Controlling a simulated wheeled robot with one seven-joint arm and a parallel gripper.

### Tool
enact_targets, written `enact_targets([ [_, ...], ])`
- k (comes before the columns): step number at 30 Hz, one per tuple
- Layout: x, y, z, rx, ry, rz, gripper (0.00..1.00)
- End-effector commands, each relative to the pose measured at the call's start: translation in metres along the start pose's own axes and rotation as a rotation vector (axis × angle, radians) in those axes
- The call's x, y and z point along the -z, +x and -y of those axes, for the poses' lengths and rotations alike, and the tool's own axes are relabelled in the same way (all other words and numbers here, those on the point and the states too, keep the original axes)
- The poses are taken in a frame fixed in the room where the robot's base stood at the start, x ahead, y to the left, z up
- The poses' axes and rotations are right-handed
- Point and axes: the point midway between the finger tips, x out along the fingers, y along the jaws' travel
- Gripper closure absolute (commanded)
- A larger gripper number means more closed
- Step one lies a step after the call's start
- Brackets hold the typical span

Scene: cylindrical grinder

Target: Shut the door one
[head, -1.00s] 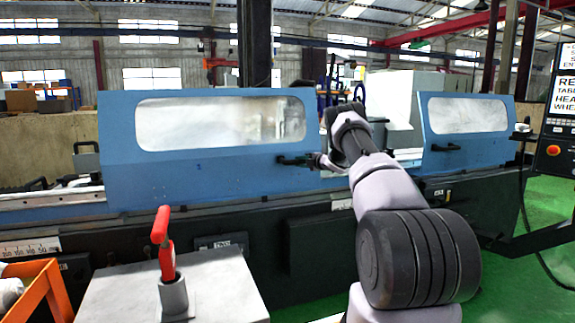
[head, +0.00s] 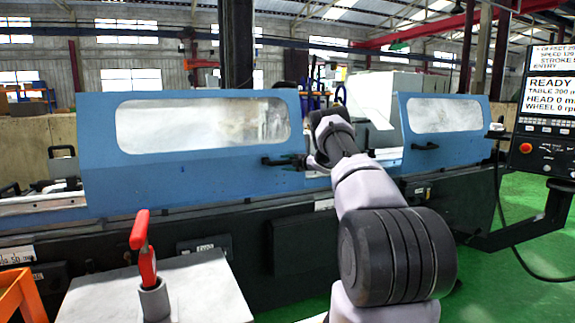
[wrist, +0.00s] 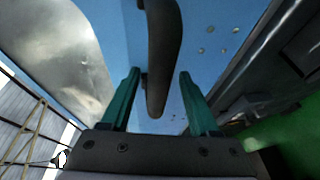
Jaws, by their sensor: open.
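The left blue door (head: 190,178) of the grinder has a wide window and a black bar handle (head: 281,161) near its right edge. A second blue door (head: 443,130) stands to the right, with its own black handle (head: 426,147); a gap separates the two doors. No label shows which is door one. My gripper (head: 312,162) is at the right end of the left door's handle. In the wrist view, the black handle (wrist: 163,55) reaches between the two teal fingers of my open gripper (wrist: 158,80). I cannot tell whether they touch it.
A red lever (head: 142,245) stands on a grey block (head: 205,285) at the front left, near an orange frame (head: 25,290). A control panel (head: 545,110) on an arm is at the right.

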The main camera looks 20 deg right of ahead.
Motion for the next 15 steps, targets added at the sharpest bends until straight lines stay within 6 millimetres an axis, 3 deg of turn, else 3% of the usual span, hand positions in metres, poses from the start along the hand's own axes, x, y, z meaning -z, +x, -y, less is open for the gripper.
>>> enact_targets([
  [5,-0.001,-0.015,-0.002,-0.001,0.002,0.002,0.38],
  [15,-0.001,-0.082,-0.001,0.000,0.002,0.003,0.38],
])
